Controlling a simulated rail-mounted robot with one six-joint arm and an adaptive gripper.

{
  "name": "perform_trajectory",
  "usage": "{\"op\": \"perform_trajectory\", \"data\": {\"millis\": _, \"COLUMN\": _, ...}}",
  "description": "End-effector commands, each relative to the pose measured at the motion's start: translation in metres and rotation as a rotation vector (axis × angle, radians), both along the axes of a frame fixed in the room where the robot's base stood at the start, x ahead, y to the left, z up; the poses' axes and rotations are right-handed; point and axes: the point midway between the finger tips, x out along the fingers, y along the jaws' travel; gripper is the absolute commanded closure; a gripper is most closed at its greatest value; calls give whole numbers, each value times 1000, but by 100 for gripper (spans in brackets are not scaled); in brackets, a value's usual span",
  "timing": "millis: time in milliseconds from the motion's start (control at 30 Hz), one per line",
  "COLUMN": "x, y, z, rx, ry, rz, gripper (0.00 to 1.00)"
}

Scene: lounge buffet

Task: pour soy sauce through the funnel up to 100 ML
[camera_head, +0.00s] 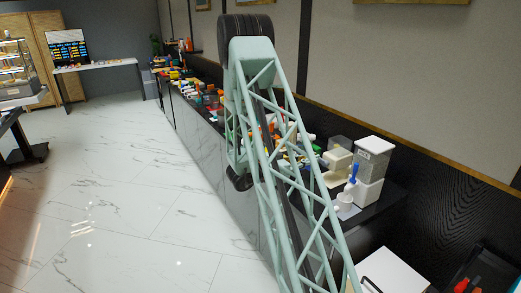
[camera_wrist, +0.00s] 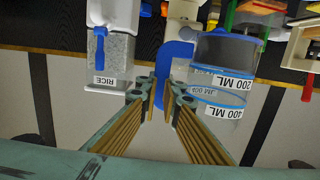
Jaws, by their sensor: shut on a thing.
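In the wrist view my gripper (camera_wrist: 166,98) is closed around the blue handle (camera_wrist: 174,55) of a clear measuring jug (camera_wrist: 222,75). The jug is to the right of the fingers and bears 200 ML and 400 ML labels. Its inside looks greyish near the top of the picture; I cannot tell what or how much is in it. The view is tilted, so I cannot tell how level the jug is. No funnel or soy sauce can be clearly made out. In the head view my own arm hides the gripper and the jug.
A clear container labelled RICE (camera_wrist: 115,50) with a blue scoop (camera_wrist: 100,48) is left of the fingers. A tall white dispenser (camera_head: 372,165) stands at the counter's near end. Several small colourful things crowd the counter farther back. The marble floor (camera_head: 130,190) is clear.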

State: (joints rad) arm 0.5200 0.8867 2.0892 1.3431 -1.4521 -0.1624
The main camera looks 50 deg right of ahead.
Motion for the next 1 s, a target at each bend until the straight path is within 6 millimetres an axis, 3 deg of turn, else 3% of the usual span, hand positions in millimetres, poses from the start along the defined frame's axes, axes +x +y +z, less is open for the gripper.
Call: {"op": "perform_trajectory", "data": {"millis": 1000, "x": 0, "y": 0, "z": 50, "rx": 0, "ry": -1, "rz": 0, "gripper": 100}}
